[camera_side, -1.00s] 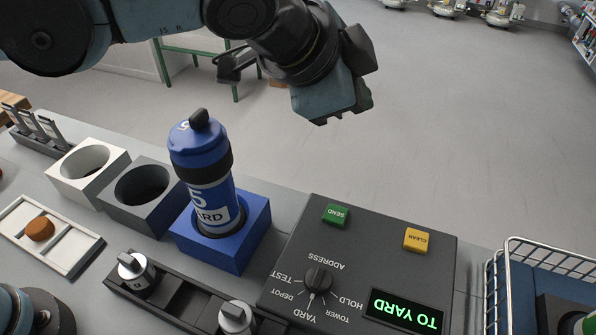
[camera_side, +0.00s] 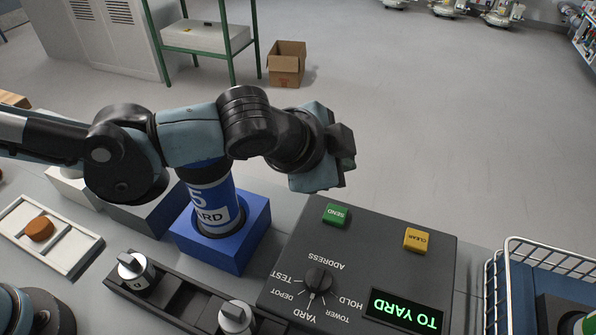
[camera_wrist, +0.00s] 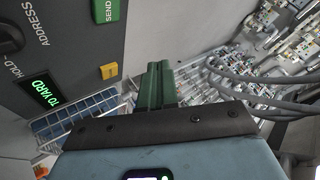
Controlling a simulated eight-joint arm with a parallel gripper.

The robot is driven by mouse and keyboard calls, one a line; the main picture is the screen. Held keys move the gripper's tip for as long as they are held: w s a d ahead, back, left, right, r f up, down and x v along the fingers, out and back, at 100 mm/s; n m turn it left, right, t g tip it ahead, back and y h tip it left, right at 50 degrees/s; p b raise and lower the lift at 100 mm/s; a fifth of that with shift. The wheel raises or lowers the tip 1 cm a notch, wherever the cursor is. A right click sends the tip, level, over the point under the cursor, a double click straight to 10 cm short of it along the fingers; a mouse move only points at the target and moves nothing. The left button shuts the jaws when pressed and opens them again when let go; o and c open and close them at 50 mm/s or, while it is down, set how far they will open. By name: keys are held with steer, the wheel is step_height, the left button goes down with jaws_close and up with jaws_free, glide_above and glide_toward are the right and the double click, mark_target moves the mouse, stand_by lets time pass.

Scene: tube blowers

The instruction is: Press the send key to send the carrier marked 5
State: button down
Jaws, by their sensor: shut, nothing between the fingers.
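The green SEND key (camera_side: 336,214) is on the top left of the dark control panel (camera_side: 300,245). It also shows at the top edge of the wrist view (camera_wrist: 105,11). The display (camera_side: 403,311) reads TO YARD, and the black dial (camera_side: 317,281) is among the address labels. The blue carrier marked 5 (camera_side: 212,200) stands upright in the blue square socket (camera_side: 225,252); my arm hides its top. My gripper (camera_side: 322,182) is shut and empty, above and behind the SEND key, apart from it. Its closed fingers show in the wrist view (camera_wrist: 157,72).
The yellow CLEAR key (camera_side: 417,240) is right of SEND. A wire basket (camera_side: 510,285) stands right of the panel.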

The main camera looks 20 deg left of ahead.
mark_target(333, 217)
steer(key=shift+f, duration=4.4)
steer(key=shift+f, duration=0.15)
steer(key=shift+f, duration=0.25)
